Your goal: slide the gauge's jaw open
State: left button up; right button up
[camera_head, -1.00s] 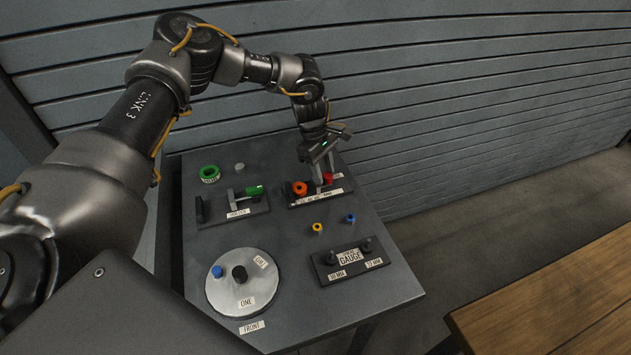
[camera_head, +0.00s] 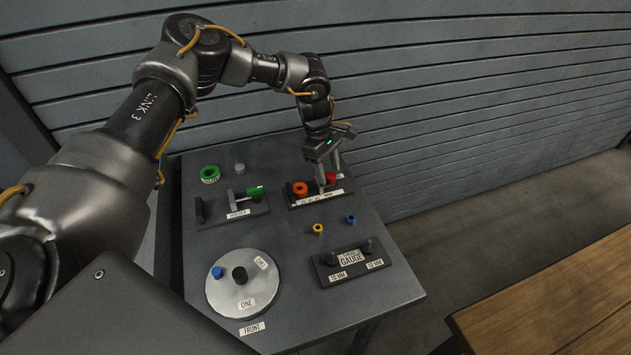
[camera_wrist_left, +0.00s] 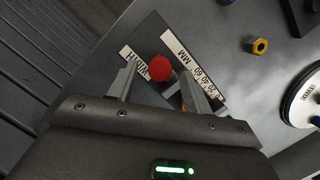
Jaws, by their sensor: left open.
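The sliding gauge is a dark plate (camera_head: 294,202) at the back right of the grey bench, with an orange ring (camera_head: 300,188) at its left and a red knob (camera_head: 331,179) at its right. In the left wrist view the red knob (camera_wrist_left: 159,68) shows beside a millimetre scale label (camera_wrist_left: 187,62) and a WIDTH label (camera_wrist_left: 135,64). My left gripper (camera_head: 325,180) points down at the knob. In the wrist view its two fingers are apart, one on either side of the knob, with no clear contact. The orange ring is mostly hidden there behind a finger. My right gripper is out of view.
A plate marked GAUGE (camera_head: 326,274) with two dark posts is at the front right. A round disc (camera_head: 225,296) is at the front left. A green-handled fixture (camera_head: 204,221), green ring (camera_head: 209,174), yellow nut (camera_head: 317,228) and blue nut (camera_head: 351,218) are nearby. A slatted wall stands close behind.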

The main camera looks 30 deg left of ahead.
aim_at(328, 175)
pick_arm(q)
jog(key=shift+s+d+f, duration=0.2)
jog(key=shift+s+f, duration=0.25)
jog(key=shift+f, duration=0.1)
jog(key=shift+w+r+p, duration=0.2)
jog(key=shift+r+p, duration=0.35)
jog(key=shift+r, duration=0.05)
jog(key=shift+w+r+p, duration=0.15)
jog(key=shift+r+p, duration=0.4)
jog(key=shift+r, duration=0.05)
jog(key=v, duration=0.1)
jog(key=p+v, duration=0.2)
jog(key=shift+s+d+r, duration=0.1)
jog(key=shift+d+r, duration=0.15)
jog(key=shift+r+p, duration=0.7)
jog(key=shift+r, duration=0.05)
